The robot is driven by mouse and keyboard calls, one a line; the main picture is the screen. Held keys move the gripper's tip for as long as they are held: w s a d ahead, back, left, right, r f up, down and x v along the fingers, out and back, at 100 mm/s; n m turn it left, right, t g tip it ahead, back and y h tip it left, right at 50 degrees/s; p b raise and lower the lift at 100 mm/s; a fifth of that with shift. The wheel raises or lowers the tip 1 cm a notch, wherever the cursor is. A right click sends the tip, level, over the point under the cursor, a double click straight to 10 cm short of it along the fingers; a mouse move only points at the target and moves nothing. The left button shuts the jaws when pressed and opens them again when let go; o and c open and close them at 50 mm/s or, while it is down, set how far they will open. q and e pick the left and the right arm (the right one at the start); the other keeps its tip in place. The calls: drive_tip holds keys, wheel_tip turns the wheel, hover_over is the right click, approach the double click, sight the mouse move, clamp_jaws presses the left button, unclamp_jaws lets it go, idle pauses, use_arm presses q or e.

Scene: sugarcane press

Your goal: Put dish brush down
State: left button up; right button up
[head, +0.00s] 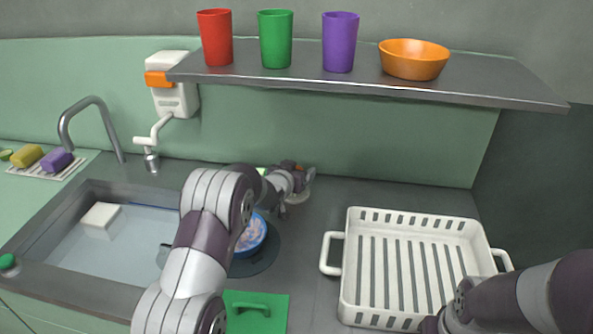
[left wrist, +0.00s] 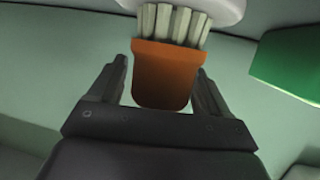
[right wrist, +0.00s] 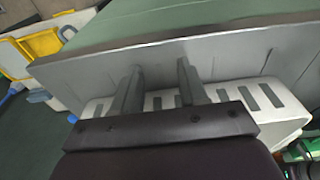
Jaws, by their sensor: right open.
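The dish brush (left wrist: 165,75) has an orange body and pale bristles and lies between the fingers of my left gripper (left wrist: 162,85). The bristles point away from the gripper, towards a white rounded thing at the top of the left wrist view. A narrow gap shows beside the left finger; whether the fingers press on the brush is unclear. My right gripper (right wrist: 158,90) is open and empty, near the white basket (head: 346,255).
The sink (head: 70,285) is at left, with a white block (head: 101,217) in it. A blue bowl (head: 254,238) is partly hidden by my left arm. A green board (head: 270,310) lies in front. The shelf (head: 480,85) above holds cups and an orange bowl (head: 413,60).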

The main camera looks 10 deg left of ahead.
use_arm(q)
drive_tip(key=shift+r, duration=0.3)
use_arm(e)
drive_tip(key=shift+r, duration=0.2)
use_arm(q)
drive_tip(key=v, duration=0.7)
drive_tip(key=shift+s, duration=0.25)
use_arm(e)
drive_tip(key=shift+f, duration=0.1)
